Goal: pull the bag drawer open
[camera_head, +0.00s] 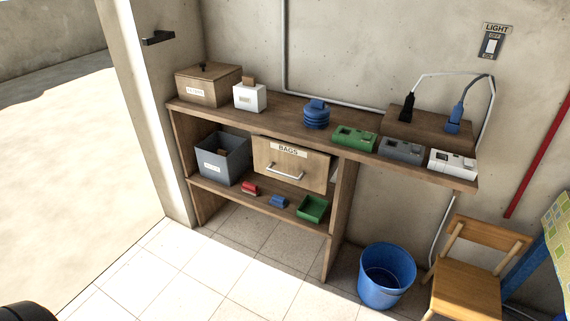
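The bag drawer (264,163) has a wooden front, a label reading BAGS and a pale bar handle (285,173). It sits in the wooden shelf unit (343,205), under the top board. Its front seems to stand out a little from the shelf, with a light strip at its right side; I cannot tell how far it is open. Nothing touches the handle. Neither of my grippers is in view.
A grey bin (222,160) stands left of the drawer. Red and blue items and a green tray (312,208) lie on the board below. A blue bucket (387,275) and a wooden chair (468,265) stand at the right. The tiled floor in front is clear.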

